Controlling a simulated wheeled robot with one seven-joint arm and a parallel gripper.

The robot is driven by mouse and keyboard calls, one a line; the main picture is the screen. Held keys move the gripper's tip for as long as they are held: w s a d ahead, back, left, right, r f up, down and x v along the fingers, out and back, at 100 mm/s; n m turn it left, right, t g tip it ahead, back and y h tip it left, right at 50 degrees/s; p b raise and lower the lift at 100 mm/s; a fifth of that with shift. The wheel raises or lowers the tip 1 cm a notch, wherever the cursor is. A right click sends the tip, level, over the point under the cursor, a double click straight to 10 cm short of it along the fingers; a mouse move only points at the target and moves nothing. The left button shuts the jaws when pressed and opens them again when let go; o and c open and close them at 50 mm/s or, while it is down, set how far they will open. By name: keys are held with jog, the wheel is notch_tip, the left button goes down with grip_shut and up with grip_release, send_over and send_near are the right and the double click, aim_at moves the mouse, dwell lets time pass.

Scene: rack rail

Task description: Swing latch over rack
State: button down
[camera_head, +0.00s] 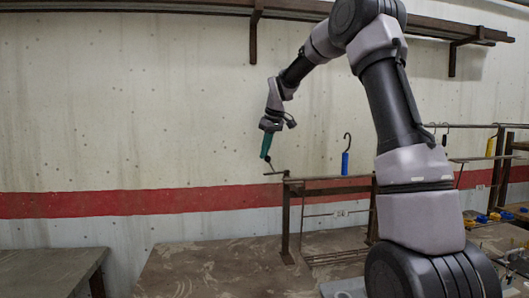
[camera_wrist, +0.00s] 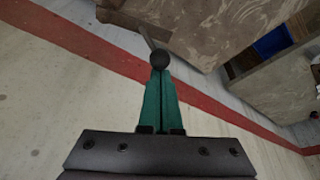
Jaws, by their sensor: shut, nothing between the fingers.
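The rack (camera_head: 325,180) is a dark metal frame with a top rail, standing on the workbench. The latch (camera_head: 275,174) is a thin dark bar at the rack's left end, sticking out to the left, away from the rail. In the wrist view a dark round knob (camera_wrist: 161,60) on a thin rod sits right at my fingertips. My gripper (camera_head: 265,156) has teal fingers and points down just above and left of the latch. The fingers (camera_wrist: 161,75) are together with nothing between them; I cannot tell if they touch the knob.
A hook with a blue handle (camera_head: 345,163) hangs on the rack's rail, right of the latch. A wall shelf (camera_head: 200,8) runs above. The workbench (camera_head: 200,272) is bare left of the rack. Another rack with a yellow-handled hook (camera_head: 490,147) stands at the right.

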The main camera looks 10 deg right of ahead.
jog(key=s+n, duration=0.1)
jog(key=s+d+n+y, duration=0.1)
jog(key=n, duration=0.1)
jog(key=shift+s+n+g, duration=0.3)
jog(key=shift+s+g, duration=0.1)
jog(key=s+d+n+g, duration=0.1)
jog(key=n, duration=0.1)
jog(key=s+d+n, duration=0.1)
jog(key=n, duration=0.2)
jog(key=s+d+n+g+y, duration=0.1)
jog(key=s+d+n, duration=0.1)
jog(key=n, duration=0.1)
jog(key=shift+g, duration=0.3)
jog(key=shift+s+d, duration=0.15)
jog(key=shift+d, duration=0.4)
jog(key=shift+s+d, duration=0.15)
jog(key=shift+d, duration=0.35)
jog(key=shift+s+a+r, duration=0.1)
jog(key=shift+a, duration=0.35)
notch_tip(320, 180, up, 10)
jog(key=shift+d, duration=0.3)
